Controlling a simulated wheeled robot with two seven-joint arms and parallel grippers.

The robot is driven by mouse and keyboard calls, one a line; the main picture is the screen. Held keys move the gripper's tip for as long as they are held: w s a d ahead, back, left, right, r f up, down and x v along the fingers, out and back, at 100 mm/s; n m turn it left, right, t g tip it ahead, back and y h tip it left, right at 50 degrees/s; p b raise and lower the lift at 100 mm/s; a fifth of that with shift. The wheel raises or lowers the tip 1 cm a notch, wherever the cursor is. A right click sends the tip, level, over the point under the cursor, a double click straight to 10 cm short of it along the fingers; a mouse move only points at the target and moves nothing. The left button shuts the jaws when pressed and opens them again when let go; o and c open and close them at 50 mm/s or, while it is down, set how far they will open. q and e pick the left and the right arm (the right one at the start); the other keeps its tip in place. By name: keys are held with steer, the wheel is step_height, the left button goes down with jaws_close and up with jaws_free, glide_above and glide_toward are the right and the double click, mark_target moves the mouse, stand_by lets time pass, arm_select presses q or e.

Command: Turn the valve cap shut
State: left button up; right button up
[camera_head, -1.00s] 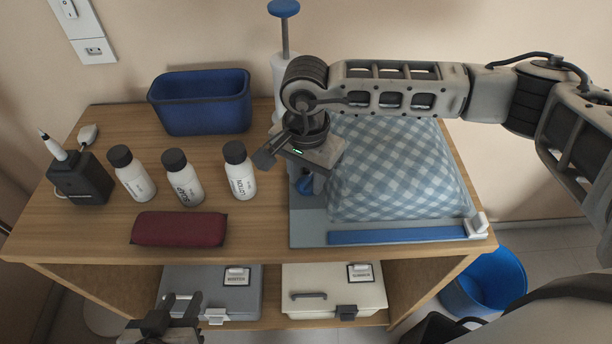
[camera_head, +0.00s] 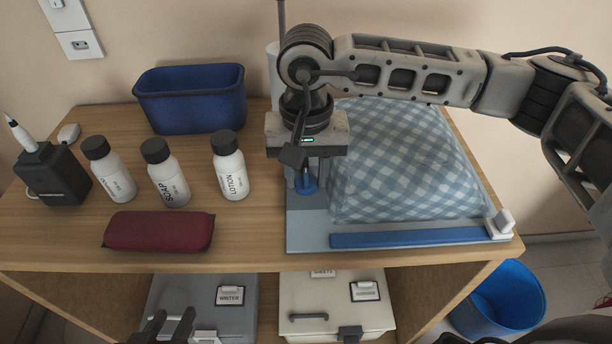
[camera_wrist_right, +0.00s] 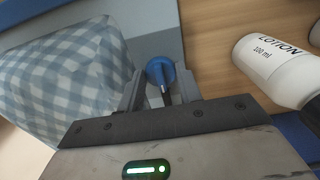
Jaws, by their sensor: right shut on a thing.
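The blue valve cap (camera_head: 305,184) stands at the left side of a blue-and-white checked bag (camera_head: 400,165), on a pale grey-blue board (camera_head: 305,235). My right gripper (camera_head: 306,172) points down over the cap, its fingers shut on it. In the right wrist view the cap (camera_wrist_right: 160,70) shows as a round blue disc with a raised ridge between the two fingertips (camera_wrist_right: 162,88). The fingers partly hide it. My left gripper (camera_head: 170,328) is at the bottom left, in front of the shelf, with a gap between its fingers and nothing in it.
Left of the board stand three white bottles with dark caps, the nearest being the lotion (camera_head: 230,170). A maroon pouch (camera_head: 160,232) and blue bin (camera_head: 192,100) are on the table. A blue bar (camera_head: 410,237) edges the board. Lidded boxes (camera_head: 335,305) sit below.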

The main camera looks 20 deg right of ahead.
mark_target(307, 179)
stand_by(0.4)
steer(key=o, duration=0.9)
steer(key=shift+o, duration=0.2)
steer(key=shift+r, duration=0.1)
steer(key=shift+r, duration=0.25)
step_height(307, 179, up, 15)
steer(key=shift+r, duration=0.2)
steer(key=shift+s+f, duration=0.1)
